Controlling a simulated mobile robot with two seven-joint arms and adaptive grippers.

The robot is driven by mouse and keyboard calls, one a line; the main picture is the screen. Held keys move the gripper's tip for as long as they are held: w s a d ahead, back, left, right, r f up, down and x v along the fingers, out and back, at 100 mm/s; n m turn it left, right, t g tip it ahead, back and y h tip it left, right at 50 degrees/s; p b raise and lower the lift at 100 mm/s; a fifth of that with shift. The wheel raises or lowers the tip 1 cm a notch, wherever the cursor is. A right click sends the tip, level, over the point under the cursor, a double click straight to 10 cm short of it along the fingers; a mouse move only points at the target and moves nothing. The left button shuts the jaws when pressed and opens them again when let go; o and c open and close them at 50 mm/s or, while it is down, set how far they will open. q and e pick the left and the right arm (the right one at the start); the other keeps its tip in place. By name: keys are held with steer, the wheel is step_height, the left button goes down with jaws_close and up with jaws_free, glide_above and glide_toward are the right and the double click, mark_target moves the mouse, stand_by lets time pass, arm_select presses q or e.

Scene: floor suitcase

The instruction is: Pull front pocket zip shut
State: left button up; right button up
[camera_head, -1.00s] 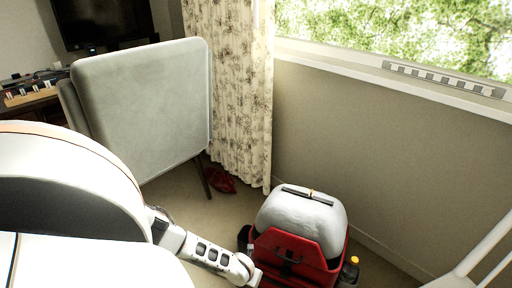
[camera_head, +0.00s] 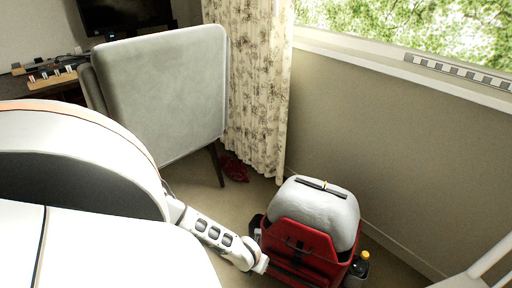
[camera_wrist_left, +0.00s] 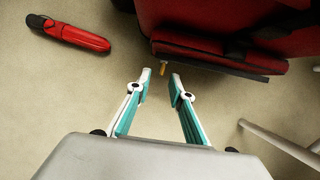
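The red suitcase (camera_head: 300,238) stands upright on the floor near the wall, with a pale rounded bundle (camera_head: 318,207) on top. In the left wrist view its red fabric (camera_wrist_left: 200,22) fills the top, with a pocket edge along the bottom. A small yellow-orange zip pull (camera_wrist_left: 163,69) hangs from that edge. My left gripper (camera_wrist_left: 161,76) is open, its teal-and-white fingers apart. The pull shows between and just beyond the fingertips; contact cannot be told. In the head view the left hand (camera_head: 262,264) is at the suitcase's left front side. My right gripper is out of view.
A bottle with a yellow cap (camera_head: 361,262) is at the suitcase's right side. A red-and-black object (camera_wrist_left: 70,33) lies on the floor. White bars (camera_head: 485,268) show at lower right.

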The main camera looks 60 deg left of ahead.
arm_select(q)
steer(key=v, duration=0.6)
steer(key=shift+s+r, duration=0.2)
steer(key=shift+d, duration=0.1)
